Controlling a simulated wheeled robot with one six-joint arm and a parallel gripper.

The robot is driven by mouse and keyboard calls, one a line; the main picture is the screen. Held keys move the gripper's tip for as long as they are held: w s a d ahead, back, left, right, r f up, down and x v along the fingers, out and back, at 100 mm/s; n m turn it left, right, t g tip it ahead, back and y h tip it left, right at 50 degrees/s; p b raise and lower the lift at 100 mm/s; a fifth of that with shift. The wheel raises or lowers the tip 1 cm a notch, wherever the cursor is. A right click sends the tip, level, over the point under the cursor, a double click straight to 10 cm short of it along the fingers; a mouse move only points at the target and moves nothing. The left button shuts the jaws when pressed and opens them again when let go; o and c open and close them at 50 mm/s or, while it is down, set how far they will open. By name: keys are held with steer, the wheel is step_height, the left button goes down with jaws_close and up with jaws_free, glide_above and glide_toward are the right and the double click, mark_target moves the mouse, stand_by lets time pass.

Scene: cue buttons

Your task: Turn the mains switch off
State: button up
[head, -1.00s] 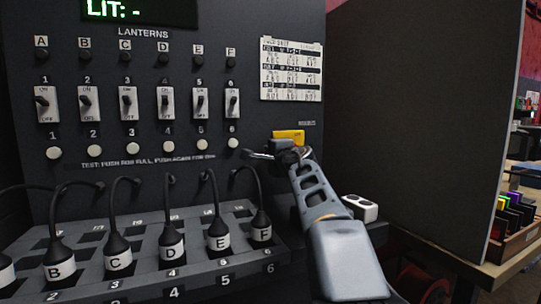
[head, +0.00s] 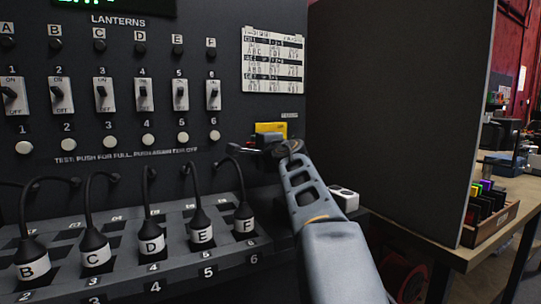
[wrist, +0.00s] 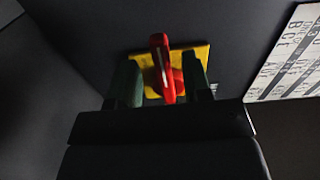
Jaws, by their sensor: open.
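The mains switch is a yellow plate with a red handle on the dark panel. In the wrist view the red handle (wrist: 161,68) stands out between my two fingers, in front of the yellow plate (wrist: 203,55). In the head view the yellow plate (head: 270,127) shows at the panel's lower right, and my gripper hides the handle. My gripper (wrist: 160,84) is open, with one finger on each side of the handle. I cannot tell whether either finger touches it. In the head view my gripper (head: 264,142) is right in front of the plate.
A row of lantern switches (head: 143,93) with white buttons (head: 148,140) is left of the mains switch. A sloped patch box (head: 180,258) with lettered plugs is below. A printed chart (head: 273,60) hangs above. A dark partition (head: 400,110) stands to the right.

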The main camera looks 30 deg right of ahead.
steer(key=s+a, duration=0.1)
steer(key=s, duration=0.9)
steer(key=shift+a, duration=0.2)
steer(key=shift+s, duration=0.1)
